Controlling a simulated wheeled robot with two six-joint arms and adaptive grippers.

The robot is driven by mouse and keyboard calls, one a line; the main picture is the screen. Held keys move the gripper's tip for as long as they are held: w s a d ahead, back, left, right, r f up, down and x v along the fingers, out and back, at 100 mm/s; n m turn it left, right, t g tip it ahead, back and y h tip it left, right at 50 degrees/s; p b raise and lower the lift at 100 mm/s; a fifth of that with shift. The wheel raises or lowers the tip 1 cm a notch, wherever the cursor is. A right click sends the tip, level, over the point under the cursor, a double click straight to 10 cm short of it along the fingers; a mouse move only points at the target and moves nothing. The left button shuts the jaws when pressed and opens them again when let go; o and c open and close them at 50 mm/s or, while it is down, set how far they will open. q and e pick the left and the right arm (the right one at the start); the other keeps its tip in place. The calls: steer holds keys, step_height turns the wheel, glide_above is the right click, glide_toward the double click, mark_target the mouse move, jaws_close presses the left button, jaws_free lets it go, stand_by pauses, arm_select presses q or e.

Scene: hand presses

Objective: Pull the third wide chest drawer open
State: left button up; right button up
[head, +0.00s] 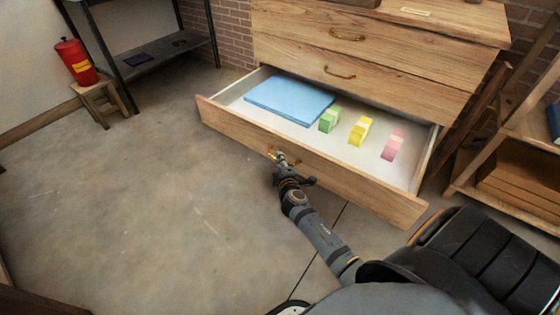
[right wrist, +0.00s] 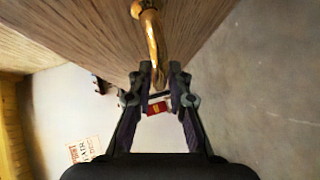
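The wide wooden chest (head: 420,62) stands at the back. Its third drawer from the top (head: 345,182) is pulled far out, with its white inside showing. A brass handle (head: 274,155) sits on its front and also shows large in the right wrist view (right wrist: 153,35). My right gripper (head: 281,160) is at this handle. In the right wrist view its two fingertips (right wrist: 160,78) close in on either side of the handle's end, apparently holding it. The two drawers above (head: 400,50) are shut. My left gripper is not in view.
In the drawer lie a blue flat item (head: 290,95) and green (head: 329,119), yellow (head: 361,130) and pink (head: 394,145) stacks. A red canister (head: 76,62) stands on a stool (head: 100,101) at left. A wooden shelf (head: 515,165) is at right. The floor left is clear.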

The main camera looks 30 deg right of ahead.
steer(key=shift+o, duration=1)
steer(key=v, duration=1.2)
